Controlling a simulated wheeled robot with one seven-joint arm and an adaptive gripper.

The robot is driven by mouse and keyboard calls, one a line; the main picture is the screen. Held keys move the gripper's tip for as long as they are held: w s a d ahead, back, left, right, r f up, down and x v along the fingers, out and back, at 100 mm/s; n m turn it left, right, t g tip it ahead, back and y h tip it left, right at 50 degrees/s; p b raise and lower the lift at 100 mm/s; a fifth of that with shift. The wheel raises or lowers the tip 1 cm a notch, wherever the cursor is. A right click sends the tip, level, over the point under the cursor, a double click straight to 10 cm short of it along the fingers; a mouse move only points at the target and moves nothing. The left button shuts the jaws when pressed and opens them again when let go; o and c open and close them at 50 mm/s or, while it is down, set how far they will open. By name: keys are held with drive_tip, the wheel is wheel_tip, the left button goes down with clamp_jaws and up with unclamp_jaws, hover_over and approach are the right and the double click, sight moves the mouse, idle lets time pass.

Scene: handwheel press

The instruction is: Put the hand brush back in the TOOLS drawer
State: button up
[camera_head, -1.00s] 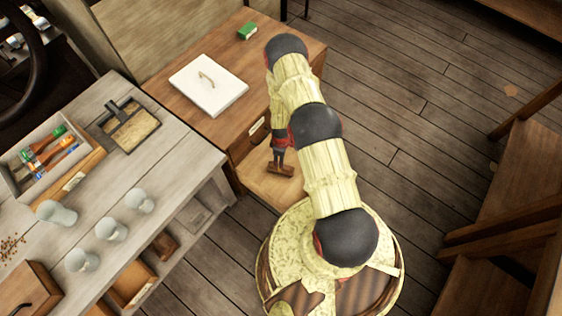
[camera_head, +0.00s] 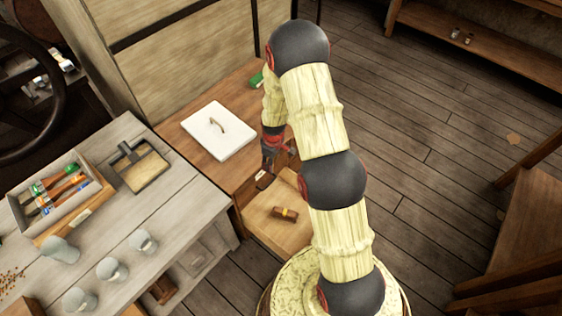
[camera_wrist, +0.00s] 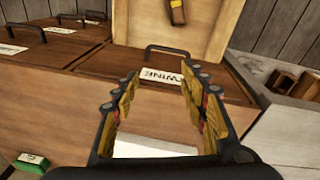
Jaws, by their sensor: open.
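The hand brush (camera_head: 285,213), a small brown block with a yellow band, lies in the open drawer (camera_head: 268,231) of the wooden cabinet (camera_head: 232,176). In the wrist view the brush (camera_wrist: 178,12) shows at the top, on the pale floor of the open drawer (camera_wrist: 143,30). I cannot read that drawer's label. My gripper (camera_head: 266,180) is at the cabinet's front edge, behind the brush and apart from it. In the wrist view my gripper (camera_wrist: 160,88) has its fingers spread, with nothing held between them.
Another drawer label (camera_wrist: 160,76) seems to read TWINE. The grey bench (camera_head: 185,200) at left holds a dustpan (camera_head: 140,166), jars and a brush tray. Open floor lies right.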

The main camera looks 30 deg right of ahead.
drive_tip(key=s+a+r+m+t, duration=0.1)
drive_tip(key=s+a+r, duration=0.1)
drive_tip(key=r, duration=0.8)
drive_tip(key=s+a+r+m, duration=0.1)
drive_tip(key=s+a+r, duration=0.15)
drive_tip(key=r, duration=0.75)
drive_tip(key=s+a+r+m+t, duration=0.1)
drive_tip(key=s+a+r, duration=0.15)
drive_tip(key=r, duration=0.85)
drive_tip(key=s+a+r+m+t, duration=0.1)
drive_tip(key=s+a+r, duration=0.1)
drive_tip(key=s+r, duration=0.5)
drive_tip(key=s+a+r+m+t, duration=0.1)
drive_tip(key=s+r, duration=0.6)
drive_tip(key=s, duration=0.7)
drive_tip(key=shift+s+a+m, duration=0.2)
drive_tip(key=shift+a+m, duration=0.5)
drive_tip(key=shift+a, duration=0.45)
